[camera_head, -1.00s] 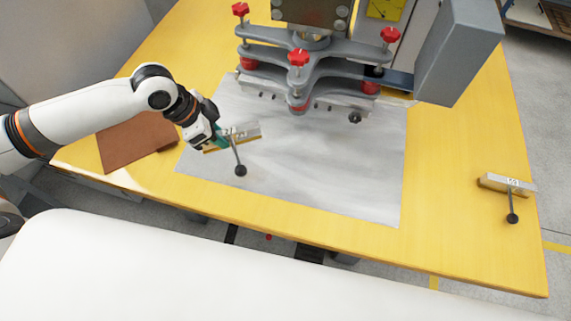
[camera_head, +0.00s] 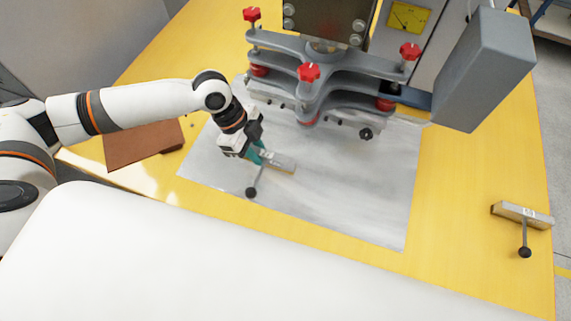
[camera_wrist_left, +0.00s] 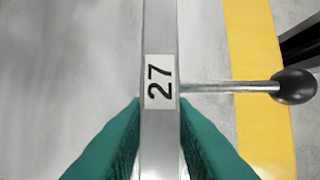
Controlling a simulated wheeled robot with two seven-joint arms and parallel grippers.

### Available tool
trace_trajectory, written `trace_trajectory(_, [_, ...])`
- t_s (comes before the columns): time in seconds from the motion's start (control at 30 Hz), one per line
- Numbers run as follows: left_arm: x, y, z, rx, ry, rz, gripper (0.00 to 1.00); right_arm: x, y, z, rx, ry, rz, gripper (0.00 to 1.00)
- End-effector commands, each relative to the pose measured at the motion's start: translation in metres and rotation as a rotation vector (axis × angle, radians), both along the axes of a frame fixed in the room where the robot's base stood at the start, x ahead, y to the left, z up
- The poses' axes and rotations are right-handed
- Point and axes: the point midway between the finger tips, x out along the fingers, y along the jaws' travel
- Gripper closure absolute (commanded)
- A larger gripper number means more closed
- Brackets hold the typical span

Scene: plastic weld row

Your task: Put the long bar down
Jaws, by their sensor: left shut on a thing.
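The long bar (camera_head: 280,163) is a silver metal bar with a rod and a black ball knob on its side. My left gripper (camera_head: 262,157) is shut on it, low over the grey metal sheet (camera_head: 350,190). I cannot tell whether the bar touches the sheet. In the left wrist view the bar (camera_wrist_left: 161,40) runs upright between the green fingertips (camera_wrist_left: 160,140) and bears a label "27". Its rod points right to the knob (camera_wrist_left: 294,86). My right gripper is not in view.
A second bar with a knob (camera_head: 522,215) lies at the table's right edge. A grey press with red knobs (camera_head: 320,70) stands behind the sheet. A brown pad (camera_head: 140,145) lies at the left. The right part of the sheet is clear.

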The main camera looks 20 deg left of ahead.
Motion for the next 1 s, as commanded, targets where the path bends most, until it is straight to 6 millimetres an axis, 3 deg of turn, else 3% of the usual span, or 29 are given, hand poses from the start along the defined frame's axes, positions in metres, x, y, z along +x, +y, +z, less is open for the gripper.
trace_trajectory(0.1, [-0.001, -0.034, 0.004, -0.006, -0.002, -0.006, 1.0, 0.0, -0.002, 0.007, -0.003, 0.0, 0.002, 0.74])
trace_trajectory(0.3, [-0.002, -0.065, 0.002, -0.002, -0.001, -0.003, 1.0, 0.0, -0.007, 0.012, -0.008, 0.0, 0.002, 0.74])
trace_trajectory(0.47, [-0.002, -0.071, -0.002, -0.001, -0.001, 0.001, 1.0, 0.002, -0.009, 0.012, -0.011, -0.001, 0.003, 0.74])
trace_trajectory(0.73, [-0.003, -0.071, -0.033, 0.0, 0.001, 0.002, 1.0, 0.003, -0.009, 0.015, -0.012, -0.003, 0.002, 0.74])
trace_trajectory(1.0, [-0.002, -0.071, -0.035, -0.001, -0.001, 0.0, 1.0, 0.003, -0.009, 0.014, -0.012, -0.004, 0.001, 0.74])
